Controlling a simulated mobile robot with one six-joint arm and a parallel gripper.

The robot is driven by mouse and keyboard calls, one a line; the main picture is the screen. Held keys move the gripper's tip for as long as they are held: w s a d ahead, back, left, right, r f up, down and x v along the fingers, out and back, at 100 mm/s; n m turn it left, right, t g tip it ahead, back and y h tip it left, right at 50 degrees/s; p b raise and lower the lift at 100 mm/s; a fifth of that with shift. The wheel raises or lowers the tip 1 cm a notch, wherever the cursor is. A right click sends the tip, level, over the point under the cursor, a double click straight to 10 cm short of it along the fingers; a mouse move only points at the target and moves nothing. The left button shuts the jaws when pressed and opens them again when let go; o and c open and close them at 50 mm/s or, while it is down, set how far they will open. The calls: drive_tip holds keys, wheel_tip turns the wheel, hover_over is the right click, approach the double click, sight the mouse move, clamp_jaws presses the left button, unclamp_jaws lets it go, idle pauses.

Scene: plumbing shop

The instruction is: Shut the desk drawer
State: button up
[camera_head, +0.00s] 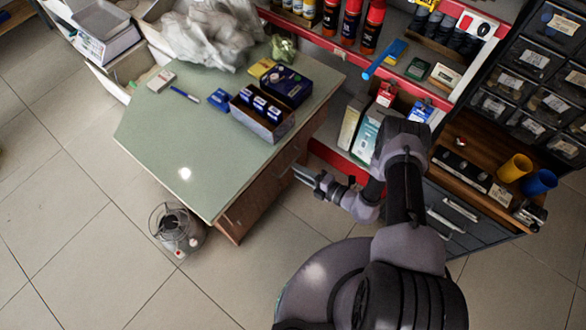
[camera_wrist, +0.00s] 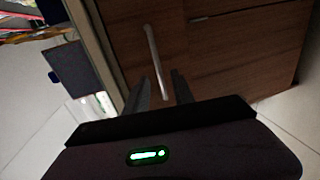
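The desk (camera_head: 175,150) has a pale green top and brown wooden sides. In the wrist view its wooden front (camera_wrist: 240,60) fills the upper part. A long metal handle (camera_wrist: 153,62) runs upright in the picture on one panel, and a shorter handle (camera_wrist: 213,16) shows on the panel to its right. I cannot tell clearly which panel is the drawer or how far it stands out. My gripper (camera_head: 305,177) is beside the desk's right side; in the wrist view its two dark fingers (camera_wrist: 159,88) are apart, with the long handle seen between them. I cannot tell whether they touch it.
An open box of blue packs (camera_head: 265,115) stands on the desktop near its right edge, with a plastic bag (camera_head: 205,38) behind. A heater-like device (camera_head: 178,230) stands on the floor by the desk's near corner. Shelving with dark drawers (camera_head: 455,220) stands right. Tiled floor (camera_head: 90,270) is clear left.

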drive_tip(key=shift+b+x, duration=0.3)
drive_tip(key=shift+x, duration=1.45)
drive_tip(key=shift+r, duration=0.1)
clamp_jaws()
